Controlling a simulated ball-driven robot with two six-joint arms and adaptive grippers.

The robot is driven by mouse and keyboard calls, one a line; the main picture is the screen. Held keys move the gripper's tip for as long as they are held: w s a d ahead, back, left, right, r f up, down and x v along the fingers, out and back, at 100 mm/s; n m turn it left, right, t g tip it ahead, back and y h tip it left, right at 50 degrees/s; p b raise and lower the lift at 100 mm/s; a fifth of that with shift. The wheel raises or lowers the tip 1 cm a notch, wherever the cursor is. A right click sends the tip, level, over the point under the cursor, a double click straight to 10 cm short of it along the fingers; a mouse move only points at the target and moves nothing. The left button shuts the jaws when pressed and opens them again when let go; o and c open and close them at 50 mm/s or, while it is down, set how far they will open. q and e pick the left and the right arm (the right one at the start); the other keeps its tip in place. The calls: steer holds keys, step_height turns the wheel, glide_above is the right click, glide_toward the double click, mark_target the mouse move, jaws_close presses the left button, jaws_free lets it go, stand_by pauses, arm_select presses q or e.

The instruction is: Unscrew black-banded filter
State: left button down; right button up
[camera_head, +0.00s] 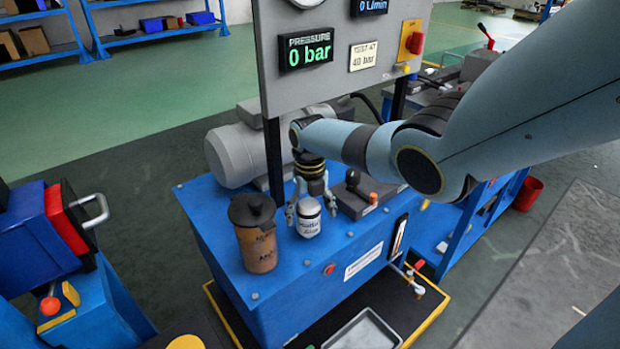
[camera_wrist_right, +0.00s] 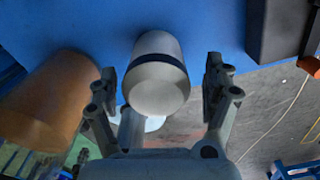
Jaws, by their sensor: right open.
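The black-banded filter (camera_head: 308,219) is a white cylinder standing upright on the blue power-unit top in the head view. In the right wrist view the filter (camera_wrist_right: 157,88) is pale grey with one dark band around it. My right gripper (camera_head: 311,208) reaches down from above in the head view, with its fingers on either side of the filter. In the right wrist view the right gripper (camera_wrist_right: 162,72) is open, with gaps between both fingers and the filter. My left gripper is not in view.
A brown canister with a dark lid (camera_head: 257,240) stands left of the filter, close to one finger in the wrist view. A gauge panel (camera_head: 340,75) rises behind. A metal tray (camera_head: 362,332) lies below the front.

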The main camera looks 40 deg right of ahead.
steer(key=shift+c, duration=0.4)
steer(key=shift+a+m, duration=0.1)
steer(key=shift+m, duration=0.7)
steer(key=m+p, duration=0.1)
steer(key=m, duration=1)
steer(key=shift+w+a+p, duration=0.1)
steer(key=shift+p, duration=0.2)
steer(key=m, duration=0.6)
steer(key=shift+w+m, duration=0.1)
steer(key=shift+m, duration=0.3)
steer(key=m, duration=0.6)
steer(key=shift+p, duration=0.3)
